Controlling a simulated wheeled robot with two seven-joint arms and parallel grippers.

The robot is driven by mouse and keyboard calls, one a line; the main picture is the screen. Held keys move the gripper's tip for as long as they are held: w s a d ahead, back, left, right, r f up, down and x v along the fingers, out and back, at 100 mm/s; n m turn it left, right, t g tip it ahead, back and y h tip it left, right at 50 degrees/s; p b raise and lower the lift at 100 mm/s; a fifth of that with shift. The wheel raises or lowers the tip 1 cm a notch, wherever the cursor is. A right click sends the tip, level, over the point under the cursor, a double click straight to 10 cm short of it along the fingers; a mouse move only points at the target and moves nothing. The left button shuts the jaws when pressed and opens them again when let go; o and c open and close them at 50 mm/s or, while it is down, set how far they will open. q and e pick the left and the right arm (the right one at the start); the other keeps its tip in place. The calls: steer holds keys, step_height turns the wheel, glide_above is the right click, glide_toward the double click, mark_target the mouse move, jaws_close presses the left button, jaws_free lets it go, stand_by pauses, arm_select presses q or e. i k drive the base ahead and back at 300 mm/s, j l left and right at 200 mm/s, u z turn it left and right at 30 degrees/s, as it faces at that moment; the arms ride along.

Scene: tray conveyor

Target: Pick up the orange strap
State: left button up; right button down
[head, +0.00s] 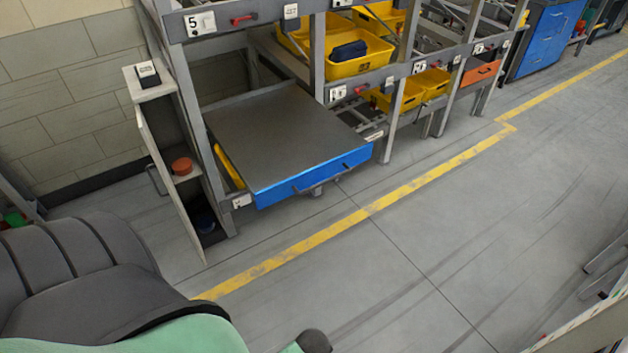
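A small round orange-red item (181,166), possibly the orange strap rolled up, rests on the middle shelf of a narrow open cabinet (160,150) at the left end of the rack. It is too small to tell its exact form. Neither of my grippers shows in the head view, and nothing touches the orange item.
A grey-topped drawer unit with a blue front (315,178) juts out from the rack beside the cabinet. Yellow bins (362,66) fill the rack behind. A dark item (205,222) lies at the cabinet's bottom. The floor (430,230) in front is clear, with a yellow line.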

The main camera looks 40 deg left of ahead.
mark_target(183, 167)
steer(key=u, duration=2.05)
